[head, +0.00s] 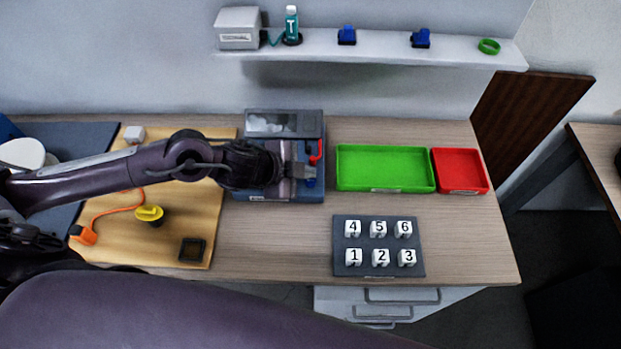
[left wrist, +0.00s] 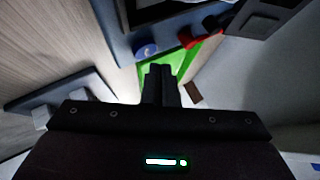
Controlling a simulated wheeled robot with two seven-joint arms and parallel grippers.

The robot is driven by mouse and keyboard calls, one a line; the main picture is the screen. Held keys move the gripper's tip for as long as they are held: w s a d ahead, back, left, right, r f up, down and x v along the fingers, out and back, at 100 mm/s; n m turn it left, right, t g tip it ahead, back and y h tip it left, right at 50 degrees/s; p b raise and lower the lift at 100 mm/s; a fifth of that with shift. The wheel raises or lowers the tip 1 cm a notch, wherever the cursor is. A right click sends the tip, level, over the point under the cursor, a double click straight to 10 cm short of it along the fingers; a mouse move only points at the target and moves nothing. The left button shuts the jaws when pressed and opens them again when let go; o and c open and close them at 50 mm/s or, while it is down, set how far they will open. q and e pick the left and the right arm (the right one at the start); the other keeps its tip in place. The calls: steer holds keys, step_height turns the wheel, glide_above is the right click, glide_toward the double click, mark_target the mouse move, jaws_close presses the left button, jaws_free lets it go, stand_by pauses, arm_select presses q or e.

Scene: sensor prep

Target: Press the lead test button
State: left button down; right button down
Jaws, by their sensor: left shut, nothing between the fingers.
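The test device (head: 284,124), with a grey top panel and a blue base, stands at the back middle of the table. A red lead (head: 319,152) runs along its right side, and a small blue part (head: 310,182) shows at its right front. My left gripper (head: 303,171) is over the device's right front, shut and empty, and with the arm hides much of its front. In the left wrist view the shut fingers (left wrist: 160,84) point toward the device's blue edge (left wrist: 122,48) and a round blue part (left wrist: 146,48). I cannot tell whether they touch, nor which part is the lead test button.
A green tray (head: 385,185) and a red tray (head: 460,188) lie right of the device. A dark board (head: 345,268) with numbered white blocks is in front. A wooden board (head: 215,223) with a yellow knob (head: 150,214) lies left. A shelf (head: 380,47) hangs above.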

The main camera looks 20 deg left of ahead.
mark_target(306, 183)
stand_by(0.7)
arm_select(q)
steer(key=shift+f, duration=0.4)
steer(key=shift+f+b, duration=0.45)
steer(key=shift+b, duration=0.05)
stand_by(0.6)
steer(key=shift+r, duration=0.1)
steer(key=shift+r+p, duration=0.8)
steer(key=shift+p, duration=0.15)
step_height(306, 183, up, 5)
steer(key=p, duration=0.5)
